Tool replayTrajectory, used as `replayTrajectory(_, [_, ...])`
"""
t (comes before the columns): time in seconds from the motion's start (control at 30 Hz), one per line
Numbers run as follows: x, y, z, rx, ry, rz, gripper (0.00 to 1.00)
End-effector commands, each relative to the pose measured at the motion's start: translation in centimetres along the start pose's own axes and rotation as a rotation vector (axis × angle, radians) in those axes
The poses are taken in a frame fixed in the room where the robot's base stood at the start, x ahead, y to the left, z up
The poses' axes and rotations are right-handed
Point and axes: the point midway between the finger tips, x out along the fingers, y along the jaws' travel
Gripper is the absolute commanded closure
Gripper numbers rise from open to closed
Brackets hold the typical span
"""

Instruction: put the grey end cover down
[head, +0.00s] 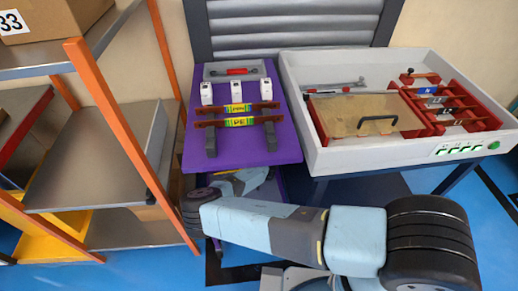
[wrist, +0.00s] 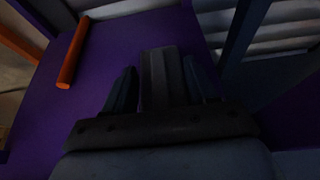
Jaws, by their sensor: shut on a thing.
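In the dark wrist view, my gripper (wrist: 160,66) is shut on a grey upright piece, which looks like the grey end cover (wrist: 163,82). The cover stands between the two dark blue fingers. Behind it is a purple surface (wrist: 108,48); whether the cover touches it I cannot tell. In the head view my arm reaches low in front of the purple bench (head: 290,152), with its end partly hidden below the bench's front edge. The fingers and the cover are not clear there.
An orange bar (wrist: 73,52) lies on the purple surface, left of my gripper. The bench top holds copper bars (head: 240,123) and white blocks (head: 236,90). A white-framed machine (head: 465,151) stands to the right. An orange-posted shelf rack (head: 130,140) stands close on the left.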

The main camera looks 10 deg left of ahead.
Motion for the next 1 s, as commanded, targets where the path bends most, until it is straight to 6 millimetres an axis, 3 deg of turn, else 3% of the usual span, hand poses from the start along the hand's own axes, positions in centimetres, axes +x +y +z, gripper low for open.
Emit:
replayTrajectory(0.3, [-0.1,0.5,-0.1,-0.002,0.000,0.005,0.18])
replayTrajectory(0.63, [-0.6,0.7,0.0,-0.003,0.000,0.007,0.18])
replayTrajectory(0.77, [-2.2,0.7,0.0,-0.004,0.000,0.008,0.18])
replayTrajectory(1.0, [-6.9,0.7,0.0,-0.004,0.000,0.009,0.18])
